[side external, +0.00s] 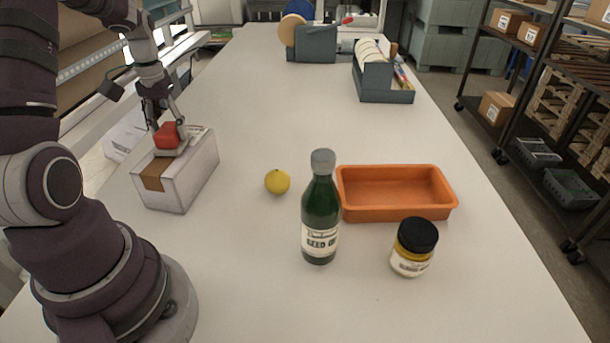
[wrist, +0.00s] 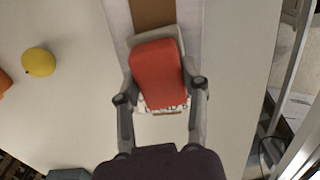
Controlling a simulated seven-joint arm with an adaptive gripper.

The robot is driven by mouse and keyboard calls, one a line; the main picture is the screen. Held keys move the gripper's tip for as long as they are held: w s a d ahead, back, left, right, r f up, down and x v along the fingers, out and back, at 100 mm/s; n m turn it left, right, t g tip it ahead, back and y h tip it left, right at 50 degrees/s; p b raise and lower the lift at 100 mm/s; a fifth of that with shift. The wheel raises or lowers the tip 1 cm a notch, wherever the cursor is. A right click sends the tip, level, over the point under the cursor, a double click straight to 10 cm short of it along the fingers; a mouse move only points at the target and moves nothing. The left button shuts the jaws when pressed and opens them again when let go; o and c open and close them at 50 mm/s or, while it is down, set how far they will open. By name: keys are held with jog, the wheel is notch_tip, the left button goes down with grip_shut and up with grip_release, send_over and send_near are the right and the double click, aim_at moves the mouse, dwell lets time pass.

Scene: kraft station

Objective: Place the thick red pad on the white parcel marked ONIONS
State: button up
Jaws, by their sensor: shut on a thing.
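The thick red pad (side external: 167,134) is held between the fingers of my gripper (side external: 172,145), right over the top of the white parcel (side external: 187,182). In the wrist view the red pad (wrist: 158,72) lies between the two fingers of my gripper (wrist: 159,85). Below it shows the white parcel (wrist: 118,22) with brown tape. Dark lettering shows at the pad's near edge, mostly covered, so I cannot read it in full. I cannot tell whether the pad touches the parcel's top.
A yellow lemon (side external: 277,182), a green bottle (side external: 320,215), an orange tray (side external: 398,210) and a dark-lidded jar (side external: 413,248) stand right of the parcel. Grey holders (side external: 384,84) stand farther back. The table between is clear.

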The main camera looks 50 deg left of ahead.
aim_at(168, 128)
jog(key=shift+f, duration=0.1)
jog(key=o, duration=1.1)
jog(key=shift+o, duration=0.2)
notch_tip(168, 128, up, 12)
jog(key=w+d+r+m+t+y, duration=0.15)
jog(key=d+m, duration=0.25)
jog(key=d, duration=0.8)
jog(key=s+d+f+m+t+h, duration=0.1)
jog(key=s+d+f+m+t, duration=0.2)
jog(key=d, duration=0.7)
jog(key=shift+s+d+m+t, duration=0.25)
jog(key=shift+m+t, duration=0.3)
jog(key=shift+m, duration=0.45)
jog(key=shift+f+h, duration=0.1)
jog(key=shift+h, duration=0.15)
